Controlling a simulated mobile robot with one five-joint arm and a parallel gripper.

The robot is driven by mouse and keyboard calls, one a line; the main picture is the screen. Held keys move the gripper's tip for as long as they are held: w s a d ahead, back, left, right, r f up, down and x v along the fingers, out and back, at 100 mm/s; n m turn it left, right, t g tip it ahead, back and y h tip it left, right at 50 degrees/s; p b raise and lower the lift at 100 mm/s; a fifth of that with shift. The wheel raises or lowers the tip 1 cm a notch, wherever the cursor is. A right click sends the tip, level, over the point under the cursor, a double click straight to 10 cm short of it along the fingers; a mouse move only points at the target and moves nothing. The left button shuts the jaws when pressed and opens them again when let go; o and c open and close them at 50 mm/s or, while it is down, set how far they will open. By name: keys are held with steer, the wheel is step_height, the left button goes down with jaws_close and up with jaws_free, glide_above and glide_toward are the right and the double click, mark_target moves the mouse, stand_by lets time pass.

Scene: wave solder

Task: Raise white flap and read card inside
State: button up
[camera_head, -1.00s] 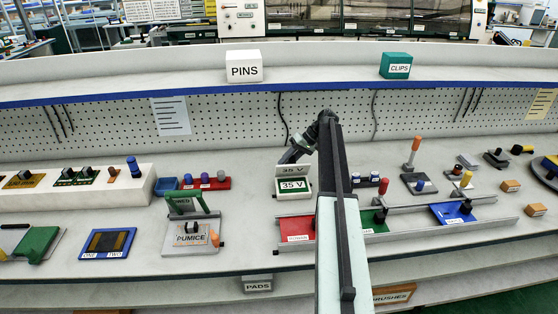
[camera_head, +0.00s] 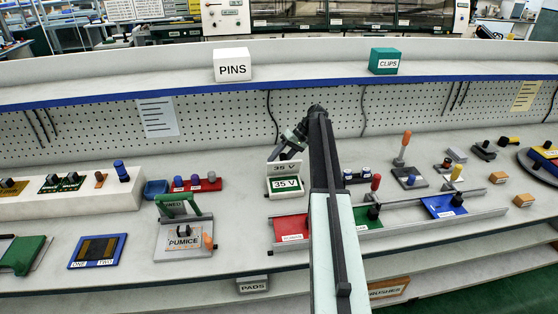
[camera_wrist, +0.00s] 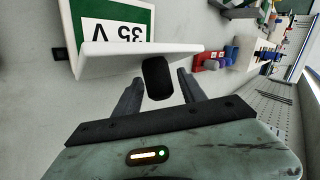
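The white flap (camera_head: 285,166) stands raised at the back of a small white box on the bench. In the wrist view the flap (camera_wrist: 150,57) is seen nearly edge on. Below it lies a card reading "35 V" (camera_head: 285,184) in a green surround, uncovered; it also shows upside down in the wrist view (camera_wrist: 122,33). My gripper (camera_head: 291,143) is behind the flap. In the wrist view its two fingers (camera_wrist: 159,80) are apart on either side of a dark knob (camera_wrist: 157,78) beside the flap, with narrow gaps visible.
A grey stand marked PUMICE (camera_head: 183,241) with a green handle is left of the box. A red block with knobs (camera_head: 196,184) is nearby. The pegboard wall is behind.

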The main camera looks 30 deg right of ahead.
steer(key=shift+d+r+p, duration=0.15)
steer(key=shift+r+p, duration=0.1)
steer(key=shift+p, duration=0.05)
steer(key=p+v, duration=0.5)
steer(key=v, duration=0.2)
steer(key=shift+r, duration=0.2)
steer(key=shift+d+p, duration=0.1)
steer(key=shift+p, duration=0.2)
steer(key=shift+f, duration=0.15)
